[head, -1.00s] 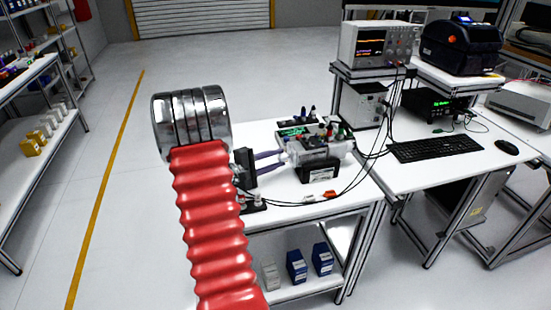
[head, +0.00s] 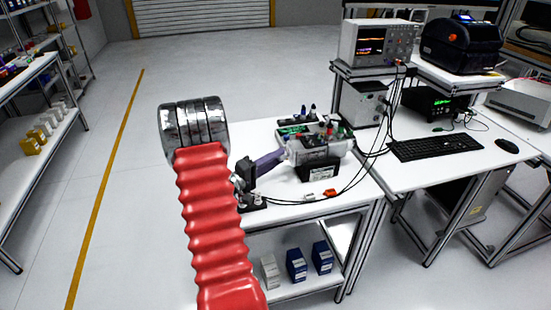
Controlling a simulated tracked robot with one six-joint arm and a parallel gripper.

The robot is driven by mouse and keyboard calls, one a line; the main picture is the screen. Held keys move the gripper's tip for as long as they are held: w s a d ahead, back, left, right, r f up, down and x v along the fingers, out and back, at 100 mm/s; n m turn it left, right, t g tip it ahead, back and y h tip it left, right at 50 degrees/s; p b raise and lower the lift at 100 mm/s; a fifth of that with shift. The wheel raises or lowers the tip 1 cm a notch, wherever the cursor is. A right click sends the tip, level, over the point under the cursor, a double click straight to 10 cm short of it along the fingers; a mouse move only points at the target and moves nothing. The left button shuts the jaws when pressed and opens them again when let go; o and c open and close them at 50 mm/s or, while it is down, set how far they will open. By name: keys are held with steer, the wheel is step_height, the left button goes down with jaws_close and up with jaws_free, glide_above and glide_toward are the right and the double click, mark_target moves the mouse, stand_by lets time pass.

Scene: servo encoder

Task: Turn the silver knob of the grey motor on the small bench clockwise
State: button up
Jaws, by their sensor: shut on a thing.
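The grey motor (head: 318,152) sits on the white top of the small bench (head: 285,211), with a dark front block and small coloured parts on top. My gripper (head: 283,156) reaches in from the left with its purple fingers and is shut at the motor's left end. The silver knob is at that end, mostly hidden by the fingertips. My red ribbed arm and its metal joint cover the bench's left part.
Black cables with a red connector (head: 330,193) run over the bench front to the desk (head: 420,167) at right. An oscilloscope (head: 375,43) and a keyboard (head: 435,147) are there. Blue boxes (head: 297,264) stand on the shelf below. The floor at left is clear.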

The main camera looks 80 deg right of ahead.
steer(key=shift+s+a+f, duration=0.1)
steer(key=shift+s+f, duration=0.05)
steer(key=shift+f, duration=0.15)
steer(key=o, duration=0.7)
steer(key=shift+c, duration=0.2)
steer(key=o, duration=0.4)
steer(key=shift+r, duration=0.15)
steer(key=shift+r, duration=0.1)
step_height(320, 180, up, 10)
steer(key=f+v, duration=0.1)
steer(key=v, duration=1.4)
steer(key=shift+w+f, duration=0.35)
steer(key=shift+w, duration=0.1)
stand_by(1.4)
